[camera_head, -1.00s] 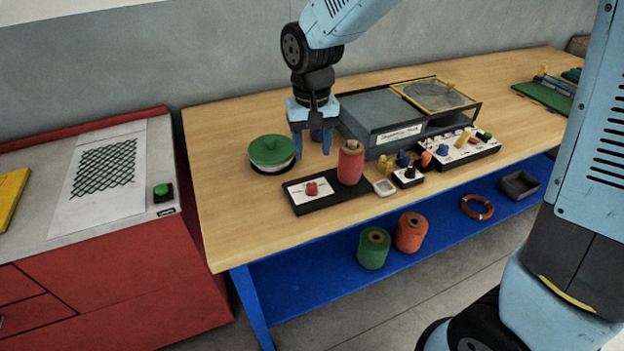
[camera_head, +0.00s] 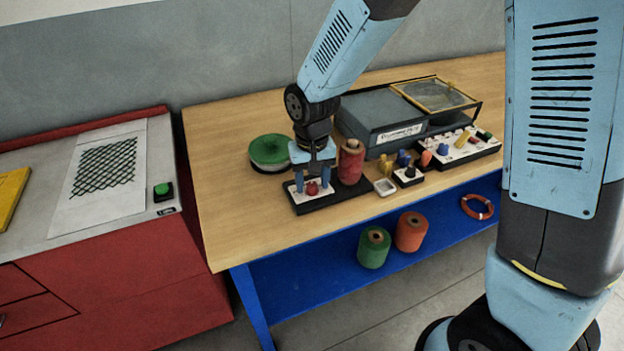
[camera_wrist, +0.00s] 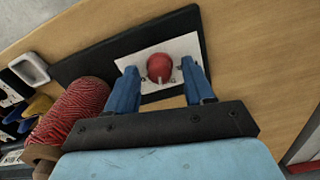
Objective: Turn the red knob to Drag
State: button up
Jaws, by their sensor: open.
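The red knob (camera_head: 312,188) sits on a white label plate on a black base (camera_head: 338,196) near the front edge of the wooden bench. In the wrist view the knob (camera_wrist: 159,67) shows between and just beyond the two blue fingers. The marks on the white plate (camera_wrist: 184,50) are too small to read, so I cannot tell the knob's setting. My gripper (camera_head: 312,184) is open over the knob, one finger on each side. In the wrist view my gripper (camera_wrist: 160,80) shows clear gaps between the fingers and the knob.
A red twine spool (camera_head: 351,163) stands on the same base, close right of my gripper. A green-topped reel (camera_head: 268,150) is behind left. A small white tray (camera_head: 385,187), a black switch box (camera_head: 408,177) and a grey case (camera_head: 378,122) lie to the right.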

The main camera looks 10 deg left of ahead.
aim_at(312, 183)
jog(key=shift+c, duration=0.4)
grip_shut()
jog(key=shift+n, duration=1.7)
jog(key=shift+o, duration=0.4)
grip_release()
notch_tip(312, 183, up, 14)
jog(key=shift+f, duration=0.15)
jog(key=shift+w+d, duration=0.1)
